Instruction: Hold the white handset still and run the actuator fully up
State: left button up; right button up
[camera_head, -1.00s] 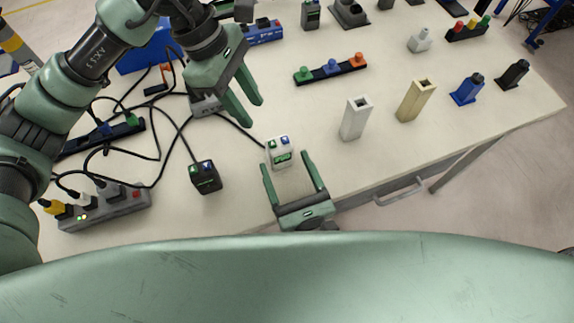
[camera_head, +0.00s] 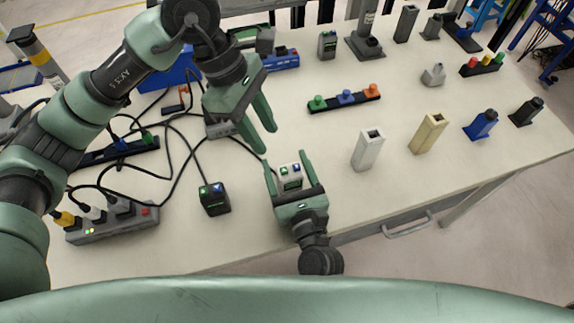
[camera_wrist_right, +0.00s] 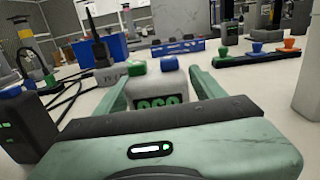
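The white handset (camera_head: 290,176), with a green and a blue button on top, stands near the table's front edge. My right gripper (camera_head: 288,164) is open around it, one finger on each side. In the right wrist view the handset (camera_wrist_right: 158,84) stands upright between the fingers; whether they touch it I cannot tell. A cable runs from the handset towards a grey box (camera_head: 219,128), possibly the actuator, partly hidden by my left gripper. In the right wrist view a black upright part (camera_wrist_right: 98,48) shows at the box. My left gripper (camera_head: 269,140) is open and empty above the table.
A black handset (camera_head: 214,199) with green and blue buttons stands left of the white one. A power strip (camera_head: 112,222) and loose cables lie at the left. White (camera_head: 368,151) and cream (camera_head: 429,133) posts stand right. A button bar (camera_head: 344,98) lies behind.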

jog(key=c, duration=1)
pick_arm(q)
jog(key=shift+c, duration=1.2)
pick_arm(e)
jog(key=shift+c, duration=1.4)
pick_arm(q)
grip_shut()
